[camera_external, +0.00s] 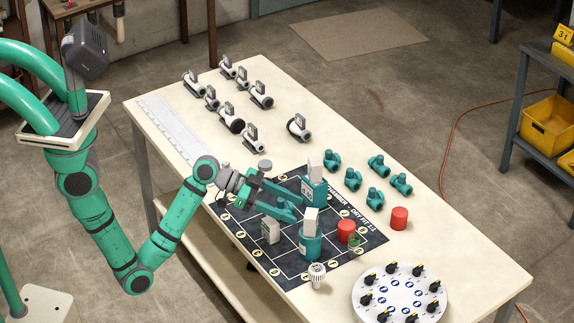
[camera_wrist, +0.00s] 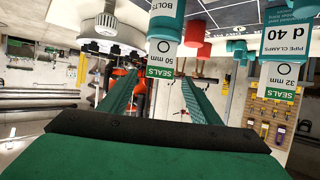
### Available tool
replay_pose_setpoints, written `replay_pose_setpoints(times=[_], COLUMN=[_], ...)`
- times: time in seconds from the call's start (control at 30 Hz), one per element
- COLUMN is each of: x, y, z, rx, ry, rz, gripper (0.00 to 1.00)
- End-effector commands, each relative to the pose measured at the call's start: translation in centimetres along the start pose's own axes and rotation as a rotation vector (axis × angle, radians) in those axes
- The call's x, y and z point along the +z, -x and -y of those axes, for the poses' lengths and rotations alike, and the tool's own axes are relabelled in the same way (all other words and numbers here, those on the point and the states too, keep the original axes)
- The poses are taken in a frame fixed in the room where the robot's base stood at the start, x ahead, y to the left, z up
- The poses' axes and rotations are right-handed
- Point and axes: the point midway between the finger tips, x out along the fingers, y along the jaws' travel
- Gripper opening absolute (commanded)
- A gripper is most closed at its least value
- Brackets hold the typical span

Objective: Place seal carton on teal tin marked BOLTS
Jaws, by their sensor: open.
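The teal tin marked BOLTS (camera_external: 310,246) stands on the dark mat; it also shows in the wrist view (camera_wrist: 166,24), which is upside down. A white seal carton marked 50 mm (camera_external: 310,220) stands upright on its lid and shows in the wrist view (camera_wrist: 161,60). A second teal tin, marked PIPE CLAMPS d 40 (camera_external: 314,193), has a 32 mm seal carton (camera_wrist: 280,82) on top. A third white carton (camera_external: 271,231) stands on the mat. My gripper (camera_external: 296,210) is open and empty, with its tips close to the BOLTS tin and its carton, apparently apart from them.
Red cylinders (camera_external: 399,218) and teal pipe fittings (camera_external: 352,180) lie to the right. A round white plate with black knobs (camera_external: 400,293) is at the near right corner, and a lamp-like part (camera_external: 317,275) stands in front. White valves (camera_external: 299,128) occupy the far table.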

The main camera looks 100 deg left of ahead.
Motion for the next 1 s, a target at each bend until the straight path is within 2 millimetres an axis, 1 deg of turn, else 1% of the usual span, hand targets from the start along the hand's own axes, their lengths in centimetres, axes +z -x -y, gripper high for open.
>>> replay_pose_setpoints(times=[0.03, 0.13, 0.33, 0.47, 0.57, 0.73, 0.9, 1.0], x=[0.0, 0.0, 0.1, 1.5, 4.0, 9.1, 13.7, 15.8], y=[0.5, 1.0, 1.2, 0.8, 0.3, 0.2, 1.5, 2.6], z=[0.0, 0.0, -0.1, -0.9, -2.3, -5.5, -8.8, -10.5], rx=[-0.001, -0.001, 0.000, -0.009, -0.028, -0.078, -0.122, -0.139], ry=[0.001, 0.000, 0.001, 0.016, 0.042, 0.085, 0.104, 0.106], rz=[0.000, 0.000, 0.001, 0.008, 0.016, 0.026, 0.026, 0.021], gripper=[0.57, 0.57, 0.57, 0.57, 0.57, 0.57, 0.57, 0.57])
